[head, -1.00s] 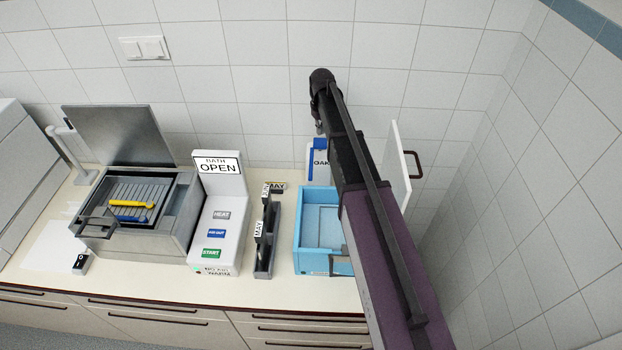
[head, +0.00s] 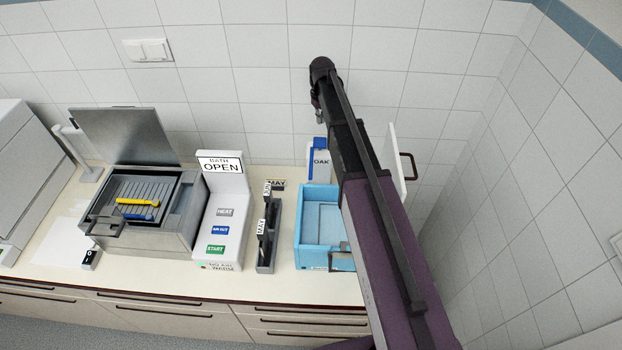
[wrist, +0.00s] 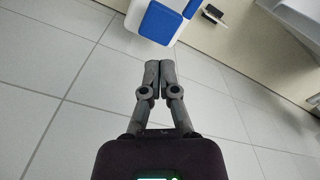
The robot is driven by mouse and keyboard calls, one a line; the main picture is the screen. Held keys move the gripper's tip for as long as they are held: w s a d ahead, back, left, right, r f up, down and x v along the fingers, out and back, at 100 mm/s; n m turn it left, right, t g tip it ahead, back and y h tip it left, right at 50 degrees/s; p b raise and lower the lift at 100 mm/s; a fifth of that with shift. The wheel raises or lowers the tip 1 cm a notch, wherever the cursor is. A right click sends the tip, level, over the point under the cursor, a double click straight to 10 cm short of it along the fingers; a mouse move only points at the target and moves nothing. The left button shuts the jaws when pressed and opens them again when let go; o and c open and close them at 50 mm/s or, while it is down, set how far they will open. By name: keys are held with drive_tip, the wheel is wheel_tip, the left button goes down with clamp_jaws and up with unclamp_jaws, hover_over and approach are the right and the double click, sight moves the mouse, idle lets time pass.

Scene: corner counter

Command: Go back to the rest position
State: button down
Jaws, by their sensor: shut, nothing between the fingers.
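My gripper (wrist: 160,72) shows in the wrist view with its two fingers together and nothing between them.
On the counter (head: 150,282) stand a bath unit with its lid up (head: 125,137), an OPEN sign (head: 220,165), a dark rack (head: 267,245), a light blue bin (head: 312,255) and a blue-white OAK box (head: 319,162). Walls close the back and right.

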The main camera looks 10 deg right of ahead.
drive_tip(key=s+f+m+b, duration=0.2)
drive_tip(key=s+f+b, duration=0.7)
drive_tip(key=s, duration=0.6)
drive_tip(key=s+f+m+b, duration=0.1)
drive_tip(key=s+f+b, duration=0.9)
drive_tip(key=s, duration=0.5)
drive_tip(key=shift+s+f+m, duration=0.15)
drive_tip(key=shift+f+m, duration=0.05)
drive_tip(key=shift+m, duration=0.2)
drive_tip(key=shift+d+r, duration=0.1)
wheel_tip(320, 180, up, 5)
drive_tip(key=p, duration=0.4)
drive_tip(key=shift+p, duration=0.35)
